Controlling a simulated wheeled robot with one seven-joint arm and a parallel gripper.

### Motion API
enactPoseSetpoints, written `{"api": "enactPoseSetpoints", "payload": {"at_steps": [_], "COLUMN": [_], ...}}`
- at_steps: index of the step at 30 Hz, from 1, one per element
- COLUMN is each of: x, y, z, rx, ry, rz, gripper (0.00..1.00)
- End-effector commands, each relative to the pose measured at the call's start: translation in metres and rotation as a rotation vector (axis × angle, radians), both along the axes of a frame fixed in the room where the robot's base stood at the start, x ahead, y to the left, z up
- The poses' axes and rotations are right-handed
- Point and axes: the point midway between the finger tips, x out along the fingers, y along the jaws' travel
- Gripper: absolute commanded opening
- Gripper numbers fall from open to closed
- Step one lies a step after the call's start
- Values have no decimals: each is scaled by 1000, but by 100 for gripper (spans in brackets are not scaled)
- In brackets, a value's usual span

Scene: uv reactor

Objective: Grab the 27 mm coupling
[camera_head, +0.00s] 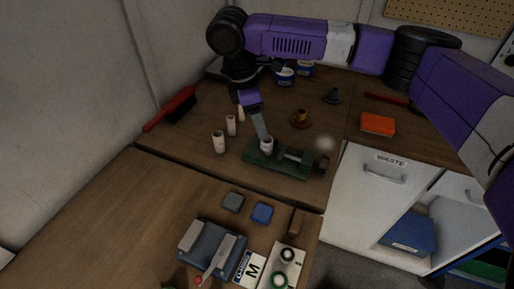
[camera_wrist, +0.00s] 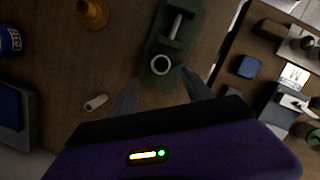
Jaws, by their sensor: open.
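A short white ring-ended piece (camera_head: 267,146), which may be a coupling, stands upright on the left end of a green vise (camera_head: 258,157). In the wrist view its open round end (camera_wrist: 161,64) faces the camera, on the green vise body (camera_wrist: 179,50). My gripper (camera_head: 265,137) is over this piece; in the wrist view the two grey fingers (camera_wrist: 160,80) are apart, with nothing seen between them. Several other white cylinders (camera_head: 219,142) stand left of the vise. I can read no size on any of them, so I cannot tell which is 27 mm.
A brass-coloured flanged part (camera_head: 300,119) is behind the vise. A red-handled brush (camera_head: 171,109) lies by the left wall. An orange box (camera_head: 378,124) is at the right. In front, a lower bench holds a blue block (camera_head: 262,214) and a grey-blue fixture (camera_head: 211,250).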

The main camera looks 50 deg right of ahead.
Motion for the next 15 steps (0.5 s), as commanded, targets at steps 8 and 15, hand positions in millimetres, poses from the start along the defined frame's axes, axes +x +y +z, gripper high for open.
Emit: {"api": "enactPoseSetpoints", "payload": {"at_steps": [8, 15], "x": [-10, -12], "y": [-8, -13], "z": [-17, -41], "rx": [-13, -14], "ry": [32, 30], "rz": [13, 14], "gripper": [59, 59]}}
